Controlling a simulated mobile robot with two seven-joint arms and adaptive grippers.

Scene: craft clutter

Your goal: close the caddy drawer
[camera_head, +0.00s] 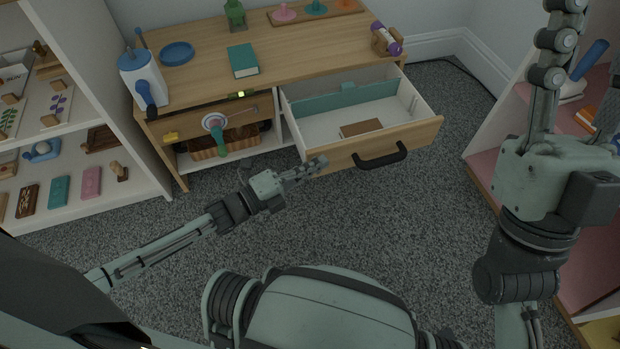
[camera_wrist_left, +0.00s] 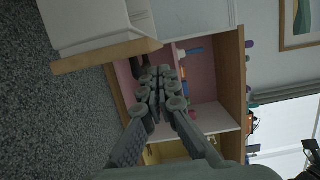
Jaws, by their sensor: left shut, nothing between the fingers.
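The caddy drawer (camera_head: 350,152) is pulled well out of the wooden cabinet (camera_head: 205,50). It has a light wood front, white sides and a black bar handle (camera_head: 380,156). A teal divider (camera_head: 345,97) and a brown block (camera_head: 361,128) are inside. My left gripper (camera_head: 321,162) is shut and empty, its fingertips by the left part of the drawer front; whether they touch it I cannot tell. In the left wrist view, the drawer front (camera_wrist_left: 105,57) lies above and left of the fingers (camera_wrist_left: 160,82). My right gripper (camera_head: 580,70) is at the right, fingers apart, partly cut off.
A teal book (camera_head: 243,61), a blue dish (camera_head: 177,53) and a white-blue jug (camera_head: 141,80) stand on the cabinet top. A shelf unit (camera_head: 150,170) is at the left, and a pink-lined shelf (camera_head: 495,130) at the right. Grey carpet (camera_head: 400,225) before the drawer is clear.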

